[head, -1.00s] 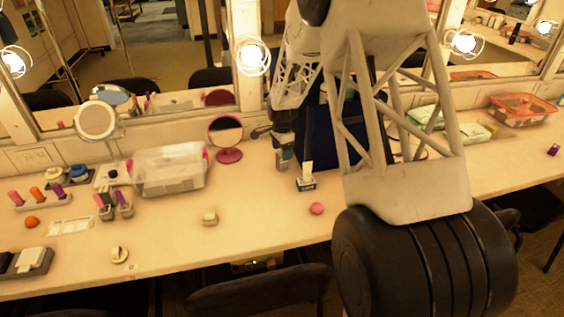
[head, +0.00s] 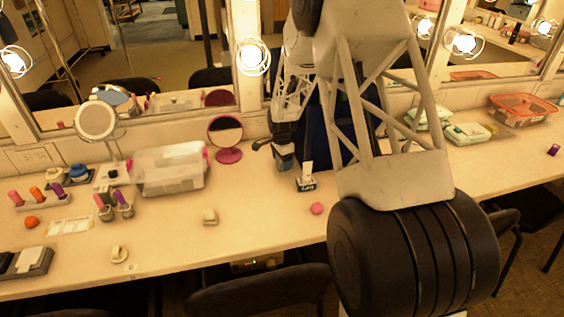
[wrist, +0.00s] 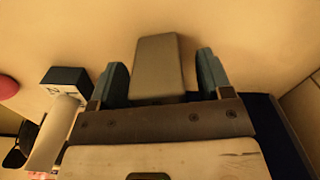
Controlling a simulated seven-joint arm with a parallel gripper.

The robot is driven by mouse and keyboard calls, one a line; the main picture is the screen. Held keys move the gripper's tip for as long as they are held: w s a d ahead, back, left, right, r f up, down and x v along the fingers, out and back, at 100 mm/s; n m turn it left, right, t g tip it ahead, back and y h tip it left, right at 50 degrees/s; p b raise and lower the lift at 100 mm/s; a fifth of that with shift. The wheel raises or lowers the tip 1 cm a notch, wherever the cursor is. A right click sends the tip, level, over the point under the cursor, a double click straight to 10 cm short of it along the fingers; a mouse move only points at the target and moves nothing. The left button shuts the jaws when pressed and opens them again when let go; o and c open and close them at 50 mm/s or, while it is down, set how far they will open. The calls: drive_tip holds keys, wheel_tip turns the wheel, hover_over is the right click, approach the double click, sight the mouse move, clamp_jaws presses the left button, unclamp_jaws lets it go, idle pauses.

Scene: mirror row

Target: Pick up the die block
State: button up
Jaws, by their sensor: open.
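A plain grey block, which I take to be the die block (wrist: 159,66), lies between the fingers of my gripper (wrist: 162,62) in the wrist view. My gripper is open, with one blue-grey finger on each side of the block. A gap shows at the right finger; the left finger is very close to the block, and I cannot tell if it touches. The block's near end meets the gripper's dark crossbar in the picture. In the head view my gripper (head: 283,150) is low over the counter, left of the black-and-white tissue box, and the block is hard to make out there.
The tissue box (head: 306,184) stands close to my gripper, with a pink ball (head: 317,208) in front. A pink round mirror (head: 228,138) and a clear bin (head: 168,169) stand to the left. A dark blue bag (head: 334,130) is behind. The counter's front middle is mostly clear.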

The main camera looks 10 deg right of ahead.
drive_tip(key=shift+c, duration=0.4)
drive_tip(key=c, duration=1)
drive_tip(key=shift+c, duration=0.2)
drive_tip(key=shift+r, duration=0.15)
drive_tip(key=shift+r, duration=1.5)
drive_tip(key=shift+s+r, duration=0.2)
drive_tip(key=shift+s, duration=0.15)
drive_tip(key=s, duration=0.5)
drive_tip(key=s+r, duration=0.1)
drive_tip(key=s, duration=0.9)
drive_tip(key=shift+s+a+r, duration=0.15)
drive_tip(key=shift+a, duration=0.25)
